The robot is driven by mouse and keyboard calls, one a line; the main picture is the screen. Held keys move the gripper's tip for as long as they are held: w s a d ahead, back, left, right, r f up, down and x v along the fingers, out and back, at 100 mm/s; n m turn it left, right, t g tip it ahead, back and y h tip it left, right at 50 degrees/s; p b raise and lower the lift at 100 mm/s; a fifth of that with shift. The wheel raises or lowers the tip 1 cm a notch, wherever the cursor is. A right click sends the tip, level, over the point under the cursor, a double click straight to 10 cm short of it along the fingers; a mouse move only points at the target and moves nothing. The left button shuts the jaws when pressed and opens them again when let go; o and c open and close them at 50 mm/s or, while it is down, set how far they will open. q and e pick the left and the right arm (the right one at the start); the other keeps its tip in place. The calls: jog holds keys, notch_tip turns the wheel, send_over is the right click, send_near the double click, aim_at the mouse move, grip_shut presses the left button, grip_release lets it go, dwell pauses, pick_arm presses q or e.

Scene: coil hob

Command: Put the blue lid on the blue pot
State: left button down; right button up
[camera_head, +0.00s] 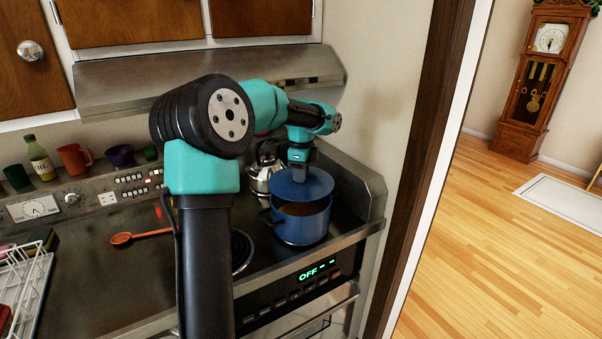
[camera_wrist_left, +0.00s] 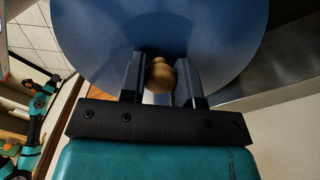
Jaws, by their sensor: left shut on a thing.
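The blue pot (camera_head: 302,227) stands at the right end of the hob, its dark inside partly showing. The blue lid (camera_head: 316,184) is above the pot's back part, with the pot's front opening uncovered. I cannot tell whether the lid touches the rim. My left gripper (camera_head: 299,166) reaches down over the lid. In the left wrist view, my left gripper (camera_wrist_left: 161,80) is shut on the lid's wooden knob (camera_wrist_left: 160,75), and the lid (camera_wrist_left: 200,30) fills the top of that view. My right gripper is not recognisable in the head view.
A steel kettle (camera_head: 264,172) stands close behind and left of the pot. A red spoon (camera_head: 140,236) lies on the hob. A steel side wall (camera_head: 362,190) borders the hob on the right. A white rack (camera_head: 25,280) is at the left. The range hood (camera_head: 120,85) hangs above.

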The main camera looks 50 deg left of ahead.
aim_at(301, 185)
pick_arm(q)
jog(key=shift+f, duration=2.25)
jog(key=shift+f, duration=0.4)
dwell(0.4)
jog(key=shift+c, duration=1.4)
grip_release()
jog(key=shift+r, duration=3.5)
